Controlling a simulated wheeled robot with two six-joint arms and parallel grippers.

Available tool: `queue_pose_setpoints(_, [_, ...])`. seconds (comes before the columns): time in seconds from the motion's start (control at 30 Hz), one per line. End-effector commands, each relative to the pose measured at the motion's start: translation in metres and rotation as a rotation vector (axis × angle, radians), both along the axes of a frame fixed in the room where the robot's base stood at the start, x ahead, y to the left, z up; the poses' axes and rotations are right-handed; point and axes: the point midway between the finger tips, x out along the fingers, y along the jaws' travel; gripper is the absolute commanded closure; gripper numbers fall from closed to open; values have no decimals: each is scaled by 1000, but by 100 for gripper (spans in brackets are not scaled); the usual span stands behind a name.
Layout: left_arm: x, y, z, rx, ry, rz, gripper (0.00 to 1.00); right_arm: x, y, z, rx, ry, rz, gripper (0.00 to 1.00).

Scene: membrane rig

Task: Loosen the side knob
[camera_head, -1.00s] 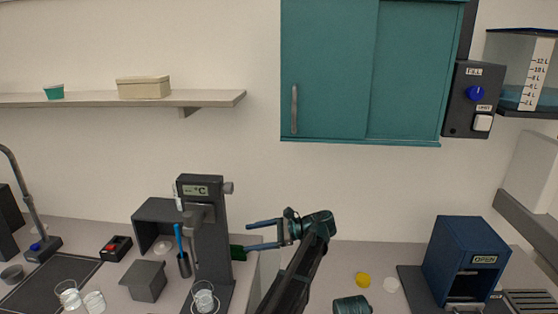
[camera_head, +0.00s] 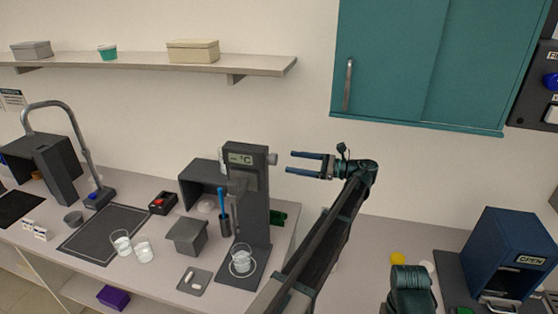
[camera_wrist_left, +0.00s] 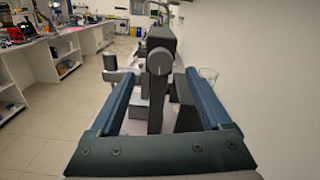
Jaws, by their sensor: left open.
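The side knob (camera_head: 272,159) is a small grey round knob on the right side of the dark stand's head, beside the °C display (camera_head: 241,159). My left gripper (camera_head: 289,162) is open and empty. It points left at the knob from the right, at about its height, with a small gap in the head view. In the left wrist view, the round face of the knob (camera_wrist_left: 159,61) appears between the two blue fingers, ahead near the tips; I see no contact. My right gripper's fingers are not in view.
A glass beaker (camera_head: 242,259) stands on the stand's base, and a blue stick (camera_head: 222,202) stands left of the column. A green object (camera_head: 278,217) lies behind the column. The teal cabinet (camera_head: 400,62) hangs above right. A blue box (camera_head: 510,245) stands at right.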

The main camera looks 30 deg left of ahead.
Motion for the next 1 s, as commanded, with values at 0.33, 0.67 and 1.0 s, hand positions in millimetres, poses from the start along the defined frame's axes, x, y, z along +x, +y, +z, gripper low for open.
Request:
queue_pose_setpoints(0.33, [-13,51,0,0,0,1,19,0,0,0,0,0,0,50])
queue_pose_setpoints(0.67, [-14,60,0,-1,0,-1,19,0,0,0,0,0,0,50])
queue_pose_setpoints(1.0, [-14,60,0,-1,0,-1,54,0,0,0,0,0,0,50])
